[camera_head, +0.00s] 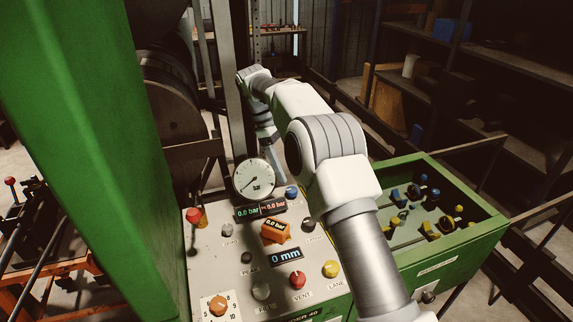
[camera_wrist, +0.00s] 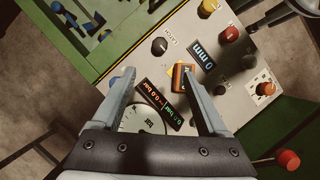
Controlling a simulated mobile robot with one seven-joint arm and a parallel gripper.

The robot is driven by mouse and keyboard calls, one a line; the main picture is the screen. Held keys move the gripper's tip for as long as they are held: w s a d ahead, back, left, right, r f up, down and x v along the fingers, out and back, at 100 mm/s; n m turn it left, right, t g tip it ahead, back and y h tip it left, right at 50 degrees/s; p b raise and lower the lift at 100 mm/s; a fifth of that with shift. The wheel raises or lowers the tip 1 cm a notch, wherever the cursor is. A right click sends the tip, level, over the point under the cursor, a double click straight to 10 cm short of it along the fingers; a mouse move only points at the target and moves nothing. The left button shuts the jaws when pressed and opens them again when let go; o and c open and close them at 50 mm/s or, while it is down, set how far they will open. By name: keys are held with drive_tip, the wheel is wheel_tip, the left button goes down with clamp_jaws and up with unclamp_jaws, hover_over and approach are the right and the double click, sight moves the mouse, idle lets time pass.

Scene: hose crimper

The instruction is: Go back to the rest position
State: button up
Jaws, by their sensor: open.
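My gripper (camera_wrist: 160,84) is open in the wrist view, its two grey fingers spread over the control panel (camera_wrist: 240,55). Nothing is held between them. An orange block with a small display (camera_wrist: 183,77) shows between the fingertips; whether a finger touches it I cannot tell. In the head view my arm reaches over the panel (camera_head: 215,262) from the lower right and bends down behind the round pressure gauge (camera_head: 254,179). The fingertips are largely hidden there.
A tall green machine body (camera_head: 85,130) stands at left. A green box (camera_head: 445,262) with blue and yellow fittings lies right of the panel. A red-tipped lever (camera_head: 193,215) rises at the panel's left edge. Dark shelves (camera_head: 500,80) stand at back right.

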drive_tip(key=s+d+r+m+t+y, duration=0.1)
drive_tip(key=s+d+r+m+t, duration=0.15)
drive_tip(key=s+d+r, duration=0.45)
drive_tip(key=s+d+r+m+t+y, duration=0.1)
drive_tip(key=s+d+r+m, duration=0.35)
drive_tip(key=s+r, duration=0.35)
drive_tip(key=s+d+f+m+t+y, duration=0.1)
drive_tip(key=s+d+f+m+t, duration=0.1)
drive_tip(key=s, duration=0.7)
drive_tip(key=s+d+f+m+t+y, duration=0.1)
drive_tip(key=s+d+m, duration=0.3)
drive_tip(key=s, duration=0.6)
drive_tip(key=shift+d+f+t, duration=0.25)
drive_tip(key=shift+f+t, duration=0.1)
drive_tip(key=shift+t, duration=0.1)
idle(0.4)
